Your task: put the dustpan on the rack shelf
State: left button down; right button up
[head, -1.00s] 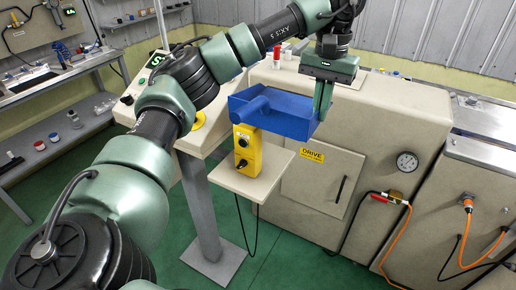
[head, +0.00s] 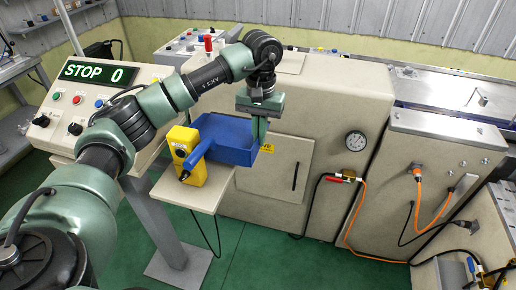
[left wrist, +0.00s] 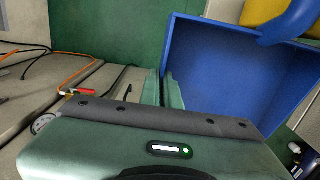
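The blue dustpan (head: 228,142) is in the middle of the head view, its short round handle pointing toward the lower left. My left gripper (head: 259,130) is shut on the side wall at its right end and holds it up. In the left wrist view, the fingers (left wrist: 164,88) pinch the edge of the dustpan (left wrist: 225,75), whose open tray fills the right side. A grey rack shelf (head: 14,70) shows only in part at the far left edge of the head view. My right gripper is not in view.
A yellow control box (head: 190,160) stands on a small beige ledge (head: 213,198) close beside the dustpan. A console with a STOP display (head: 98,73) is left of it, partly behind my arm. The beige machine with a gauge (head: 356,141) and orange hoses extends right. Green floor is clear in front.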

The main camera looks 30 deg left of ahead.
pick_arm(q)
jog(key=shift+d+f+p, duration=0.1)
jog(key=shift+f+p, duration=0.25)
jog(key=shift+f, duration=2.6)
jog(key=c, duration=1.6)
grip_release()
jog(key=shift+c, duration=0.2)
jog(key=shift+r, duration=0.1)
